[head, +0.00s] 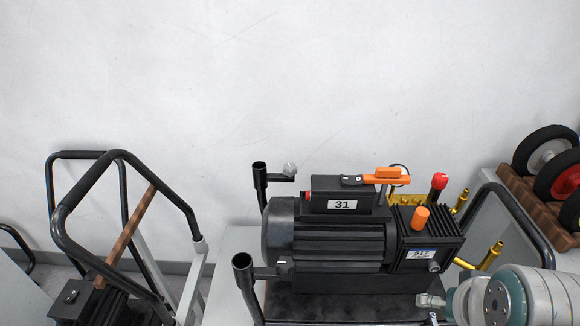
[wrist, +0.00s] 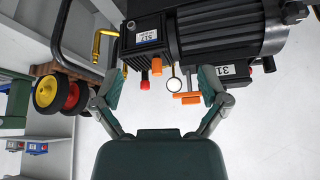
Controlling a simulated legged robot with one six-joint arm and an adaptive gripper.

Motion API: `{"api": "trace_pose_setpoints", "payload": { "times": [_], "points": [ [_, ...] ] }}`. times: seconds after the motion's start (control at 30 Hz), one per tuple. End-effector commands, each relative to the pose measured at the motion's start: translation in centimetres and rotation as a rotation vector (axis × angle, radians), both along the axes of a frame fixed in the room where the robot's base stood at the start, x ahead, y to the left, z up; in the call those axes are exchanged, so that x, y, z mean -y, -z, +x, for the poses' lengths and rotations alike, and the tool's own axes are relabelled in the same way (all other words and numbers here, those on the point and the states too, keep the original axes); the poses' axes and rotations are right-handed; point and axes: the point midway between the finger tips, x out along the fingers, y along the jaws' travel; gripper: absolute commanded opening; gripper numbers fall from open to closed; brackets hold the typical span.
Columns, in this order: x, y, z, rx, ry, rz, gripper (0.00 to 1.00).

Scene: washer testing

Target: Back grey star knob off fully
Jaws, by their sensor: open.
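The grey star knob (head: 290,170) sits at the end of a short black arm on the rear upright handle post (head: 260,182), at the left end of the black motor pump (head: 335,240). I cannot make the knob out in the wrist view. My gripper (head: 432,302) shows partly at the lower right in the head view, well to the right of the knob. In the wrist view my gripper (wrist: 161,86) is open, its two green-padded fingers wide apart with nothing held between them. The pump (wrist: 215,32) shows upside down beyond the fingers.
An orange lever (head: 388,175), an orange cap (head: 420,217), a red knob (head: 439,181) and brass pipes (head: 463,200) stick up at the pump's right. A second post (head: 246,275) stands in front. Black-framed trolley (head: 120,200) at left; wheels on a rack (head: 545,150) at right.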

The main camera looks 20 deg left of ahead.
Motion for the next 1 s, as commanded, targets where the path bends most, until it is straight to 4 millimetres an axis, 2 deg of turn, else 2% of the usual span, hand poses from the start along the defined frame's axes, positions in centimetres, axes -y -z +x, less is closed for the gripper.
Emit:
{"api": "trace_pose_setpoints", "payload": {
  "times": [0.17,0.33,0.53,0.77,1.0],
  "points": [
    [-2.0,-1.6,4.4,0.006,0.179,0.167,0.94],
    [-5.1,-3.1,10.4,-0.002,0.444,0.407,0.94],
    [-9.5,-3.5,17.5,-0.051,0.763,0.685,0.94],
    [-15.5,-2.2,25.2,-0.157,1.145,0.987,0.94],
    [-22.4,1.3,32.2,-0.315,1.562,1.267,0.94]
  ]
}}
